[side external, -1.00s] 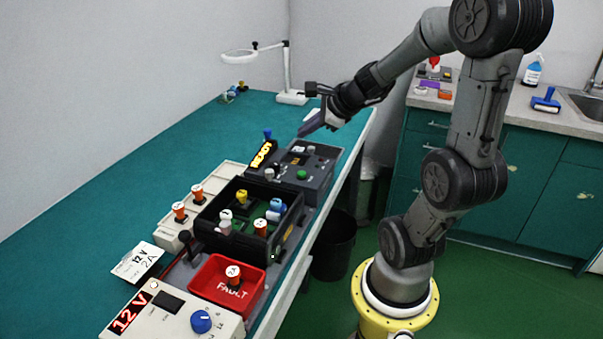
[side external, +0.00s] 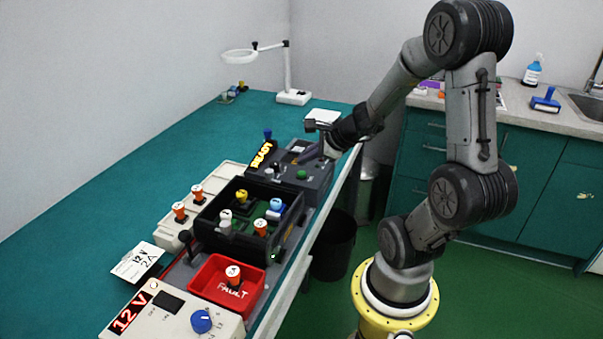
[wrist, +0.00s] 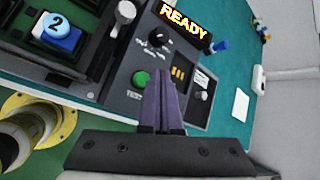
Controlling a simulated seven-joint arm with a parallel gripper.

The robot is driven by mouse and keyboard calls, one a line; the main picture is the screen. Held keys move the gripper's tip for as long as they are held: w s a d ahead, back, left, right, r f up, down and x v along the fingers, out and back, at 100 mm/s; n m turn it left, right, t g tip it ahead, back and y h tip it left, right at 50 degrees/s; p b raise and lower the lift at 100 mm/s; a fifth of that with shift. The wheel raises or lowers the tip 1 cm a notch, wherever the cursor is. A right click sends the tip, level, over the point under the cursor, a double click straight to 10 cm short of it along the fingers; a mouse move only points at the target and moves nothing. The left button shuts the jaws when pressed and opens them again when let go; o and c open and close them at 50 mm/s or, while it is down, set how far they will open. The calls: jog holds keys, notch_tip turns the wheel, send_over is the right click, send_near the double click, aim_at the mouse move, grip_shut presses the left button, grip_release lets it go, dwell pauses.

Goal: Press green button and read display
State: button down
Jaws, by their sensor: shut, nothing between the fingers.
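The green button (wrist: 141,79) sits on a dark tester box (wrist: 130,62), with small lettering beside it that seems to read TEST. It also shows in the side view (side external: 302,174). The lit display (wrist: 186,24) reads READY in yellow and stands at the back of the box; it shows in the side view too (side external: 262,154). My gripper (wrist: 168,78) is shut and empty. Its purple fingers show over the box face, just right of the green button in the wrist view. I cannot tell whether the fingertips touch the box.
A black rack (side external: 207,218) with several numbered pieces stands in front of the tester. A red FAULT tray (side external: 206,284) and a power supply reading 12 V (side external: 172,318) are nearer. A magnifier lamp (side external: 290,97) stands behind. The left of the teal bench (side external: 100,200) is clear.

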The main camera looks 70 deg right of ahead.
aim_at(306, 178)
jog(key=shift+f, duration=0.55)
jog(key=shift+f, duration=0.1)
dwell(1.7)
jog(key=shift+f, duration=0.3)
jog(key=shift+f, duration=0.45)
dwell(0.8)
jog(key=shift+r, duration=0.85)
jog(key=shift+r, duration=2.5)
